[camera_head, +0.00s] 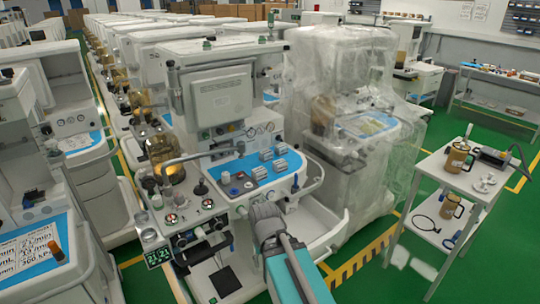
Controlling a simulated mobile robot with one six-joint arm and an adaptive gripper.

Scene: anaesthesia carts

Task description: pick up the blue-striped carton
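Several small box-like items with pale and grey-blue bands sit close together on the blue mat (228,168) of the middle anaesthesia cart. They include one small carton (260,172) at the front left and another carton (280,165) to its right. They are too small to tell which one is the blue-striped carton. My gripper (264,213) is at the end of my teal and grey arm, in front of the cart and lower in the picture than the cartons, apart from them. Its fingers are too small and dark to read.
Beside the cartons stand a dark-topped knob (200,188) and a small blue-capped item (226,178). A grey hose arm (185,158) arches over the mat's left. A plastic-draped cart (345,110) stands close right. A white side table (445,175) stands farther right, with green floor between.

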